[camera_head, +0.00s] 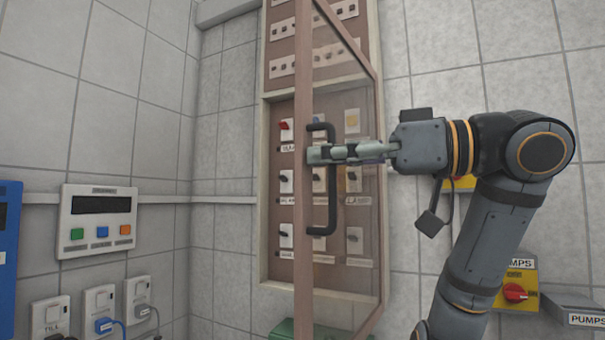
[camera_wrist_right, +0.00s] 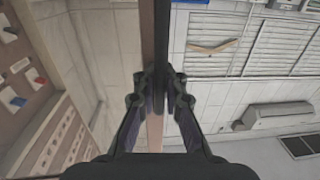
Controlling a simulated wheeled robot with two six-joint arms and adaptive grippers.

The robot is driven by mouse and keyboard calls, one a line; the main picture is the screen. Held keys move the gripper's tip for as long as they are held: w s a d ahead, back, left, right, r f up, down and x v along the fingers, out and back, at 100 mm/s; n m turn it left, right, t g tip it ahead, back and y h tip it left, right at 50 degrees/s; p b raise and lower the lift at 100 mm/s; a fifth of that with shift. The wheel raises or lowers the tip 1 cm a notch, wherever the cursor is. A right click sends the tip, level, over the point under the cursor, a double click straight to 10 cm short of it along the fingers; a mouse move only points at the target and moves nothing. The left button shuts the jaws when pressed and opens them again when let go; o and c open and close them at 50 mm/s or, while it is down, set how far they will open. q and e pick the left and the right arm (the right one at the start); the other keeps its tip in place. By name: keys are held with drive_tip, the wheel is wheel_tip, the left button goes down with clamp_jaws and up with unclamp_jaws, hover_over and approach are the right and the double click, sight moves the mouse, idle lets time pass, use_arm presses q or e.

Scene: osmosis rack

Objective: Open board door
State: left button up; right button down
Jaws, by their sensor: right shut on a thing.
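The board door (camera_head: 304,80) is a brown-framed clear panel that stands ajar, swung out from the board (camera_head: 288,102). A dark vertical bar handle (camera_head: 331,205) is on the door. My right gripper (camera_head: 318,154) reaches in from the right and is shut on the upper part of this handle. In the right wrist view, the gripper fingers (camera_wrist_right: 160,85) close around the dark handle, with the brown door edge (camera_wrist_right: 148,30) beside it. The exact finger contact is partly hidden. My left gripper is not in view.
Switches show through the clear panel. A wall controller (camera_head: 101,220) and sockets (camera_head: 100,306) are at left. A yellow pump switch (camera_head: 516,290) is at lower right. A green object (camera_head: 288,329) sits below the board. In the wrist view, blinds (camera_wrist_right: 250,46) are at right.

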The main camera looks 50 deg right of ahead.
drive_tip(key=shift+s+d+r, duration=0.1)
drive_tip(key=shift+s+d, duration=0.05)
drive_tip(key=shift+s, duration=0.15)
drive_tip(key=c, duration=1.4)
unclamp_jaws()
drive_tip(key=v, duration=0.7)
drive_tip(key=shift+s+d, duration=0.1)
drive_tip(key=shift+s, duration=0.15)
drive_tip(key=shift+w, duration=0.1)
